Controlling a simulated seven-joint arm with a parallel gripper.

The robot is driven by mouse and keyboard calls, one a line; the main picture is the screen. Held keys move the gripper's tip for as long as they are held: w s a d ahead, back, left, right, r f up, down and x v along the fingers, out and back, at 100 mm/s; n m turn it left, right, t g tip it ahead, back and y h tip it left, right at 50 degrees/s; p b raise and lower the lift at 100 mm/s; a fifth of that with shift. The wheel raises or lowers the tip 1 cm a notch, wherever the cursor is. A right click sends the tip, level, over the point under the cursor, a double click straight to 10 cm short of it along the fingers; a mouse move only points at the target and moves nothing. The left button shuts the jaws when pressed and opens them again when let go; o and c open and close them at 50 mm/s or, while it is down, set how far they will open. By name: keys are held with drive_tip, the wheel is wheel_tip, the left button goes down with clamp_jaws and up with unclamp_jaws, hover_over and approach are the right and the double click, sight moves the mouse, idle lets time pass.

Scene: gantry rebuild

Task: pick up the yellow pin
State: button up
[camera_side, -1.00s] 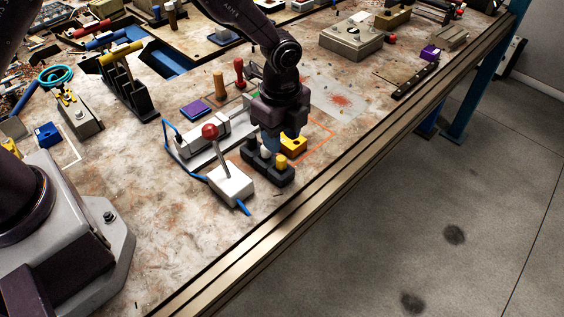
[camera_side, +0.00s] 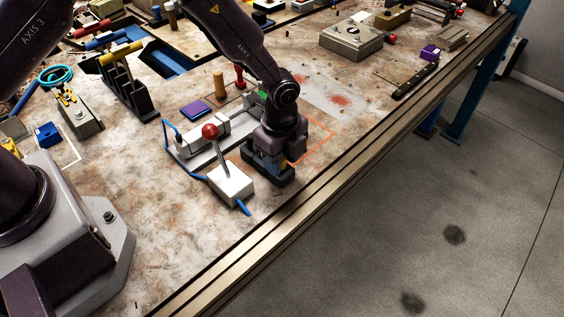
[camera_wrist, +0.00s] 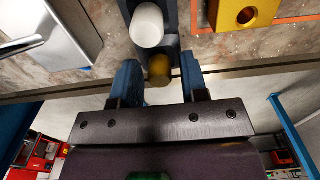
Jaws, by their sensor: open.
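The yellow pin (camera_wrist: 159,70) shows in the wrist view, standing at the near end of a dark holder (camera_wrist: 171,12). A white pin (camera_wrist: 147,25) stands beyond it in the same holder. My gripper (camera_wrist: 159,63) is open, with one blue finger on each side of the yellow pin. I cannot tell whether either finger touches it. In the side view my gripper (camera_side: 272,168) is low over the dark holder (camera_side: 283,181) and hides most of the pins.
A grey box with a red-knobbed lever (camera_side: 231,183) stands close to the left of my gripper. A grey clamp fixture (camera_side: 205,140) lies behind it. A yellow block with a hole (camera_wrist: 247,14) sits near the holder. The bench's front edge rail (camera_side: 300,205) is close by.

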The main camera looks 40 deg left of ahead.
clamp_jaws()
drive_tip(key=shift+r, duration=3.75)
